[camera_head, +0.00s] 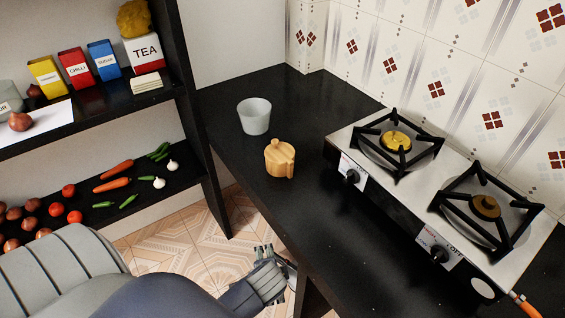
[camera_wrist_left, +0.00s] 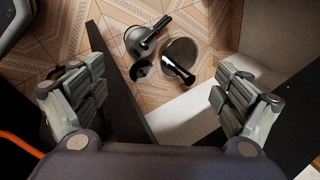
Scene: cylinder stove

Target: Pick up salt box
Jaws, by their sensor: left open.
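No label that clearly reads salt is legible. A blue box (camera_head: 103,60) with a small white label I cannot read stands on the upper shelf, between a red CHILLI box (camera_head: 76,68) and a white-and-red TEA box (camera_head: 143,52). A yellow box (camera_head: 47,77) stands at the left of the row. A wooden lidded pot (camera_head: 279,158) stands on the black counter. My left gripper (camera_head: 270,272) is low beside the counter's front edge, well away from the boxes. In the left wrist view its fingers (camera_wrist_left: 160,95) are spread apart and empty. My right gripper is not in view.
A translucent cup (camera_head: 255,117) stands behind the wooden pot, left of a two-burner stove (camera_head: 375,185). The lower shelf (camera_head: 185,178) holds several vegetables. A dark shelf upright (camera_head: 200,120) stands between shelves and counter. Pans (camera_wrist_left: 180,58) lie on the tiled floor.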

